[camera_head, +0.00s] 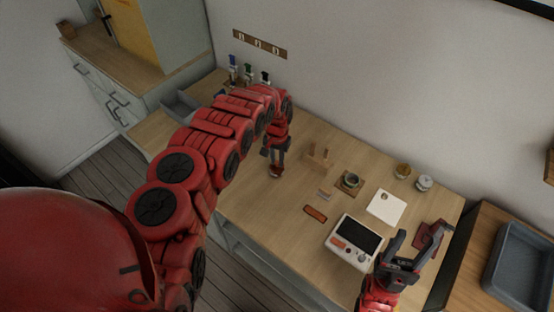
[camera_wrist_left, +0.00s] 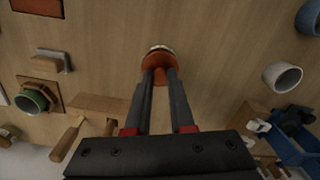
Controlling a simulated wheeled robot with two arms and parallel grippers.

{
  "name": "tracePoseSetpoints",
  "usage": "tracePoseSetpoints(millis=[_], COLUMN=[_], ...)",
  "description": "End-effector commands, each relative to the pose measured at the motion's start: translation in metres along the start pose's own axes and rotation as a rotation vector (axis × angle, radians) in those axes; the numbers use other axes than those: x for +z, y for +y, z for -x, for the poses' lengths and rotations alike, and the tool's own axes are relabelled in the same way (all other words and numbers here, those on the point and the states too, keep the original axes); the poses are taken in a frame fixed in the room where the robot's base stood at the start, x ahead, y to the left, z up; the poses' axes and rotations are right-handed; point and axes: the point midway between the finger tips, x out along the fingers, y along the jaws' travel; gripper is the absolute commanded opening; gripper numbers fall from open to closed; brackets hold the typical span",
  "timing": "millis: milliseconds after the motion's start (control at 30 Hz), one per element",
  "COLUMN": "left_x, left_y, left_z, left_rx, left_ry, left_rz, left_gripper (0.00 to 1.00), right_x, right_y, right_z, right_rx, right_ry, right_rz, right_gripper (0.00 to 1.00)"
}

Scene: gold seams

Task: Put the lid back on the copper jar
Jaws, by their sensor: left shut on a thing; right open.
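My left gripper (camera_head: 275,172) is shut on a round copper-coloured piece, which looks like the lid (camera_wrist_left: 158,60), just above or at the wooden table; I cannot tell whether it touches. In the left wrist view the fingers cover part of it. An open round jar (camera_head: 351,180) with a greenish inside sits on a square wooden base, to the right of my left gripper; it looks like the copper jar. It also shows at the left of the left wrist view (camera_wrist_left: 32,100). My right gripper (camera_head: 418,238) is open and empty near the table's right end.
A wooden rack (camera_head: 318,158) stands between my left gripper and the jar. A small block (camera_head: 325,194), a brown strip (camera_head: 315,213), a white sheet (camera_head: 386,208) and a white device (camera_head: 354,242) lie nearby. A white cup (camera_wrist_left: 283,76) is at right.

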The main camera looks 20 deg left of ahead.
Motion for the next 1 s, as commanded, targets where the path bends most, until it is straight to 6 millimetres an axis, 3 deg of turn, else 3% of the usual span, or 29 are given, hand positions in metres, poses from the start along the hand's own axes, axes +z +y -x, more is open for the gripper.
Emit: tracePoseSetpoints(millis=[167, 200, 367, 600, 767, 1000], left_x=[0.0001, 0.0001, 0.0, 0.0001, 0.0, 0.0001], left_y=[0.0001, 0.0001, 0.0001, 0.0001, 0.0001, 0.0001], left_z=[0.0, 0.0, 0.0001, 0.0, 0.0, 0.0], left_rx=[0.0, 0.0, 0.0, 0.0, 0.0, 0.0], left_ry=[0.0, 0.0, 0.0, 0.0, 0.0, 0.0], left_rz=[0.0, 0.0, 0.0, 0.0, 0.0, 0.0], left_gripper=[0.0, 0.25, 0.54, 0.58, 0.86, 0.86], right_x=[0.0, 0.0, 0.0, 0.0, 0.0, 0.0], right_y=[0.0, 0.0, 0.0, 0.0, 0.0, 0.0], right_z=[-0.0001, -0.0001, -0.0001, -0.0002, -0.0001, -0.0002], right_rx=[0.0, 0.0, 0.0, 0.0, 0.0, 0.0], right_ry=[0.0, 0.0, 0.0, 0.0, 0.0, 0.0], right_rz=[0.0, 0.0, 0.0, 0.0, 0.0, 0.0], right_gripper=[0.55, 0.55, 0.55, 0.55, 0.55, 0.55])
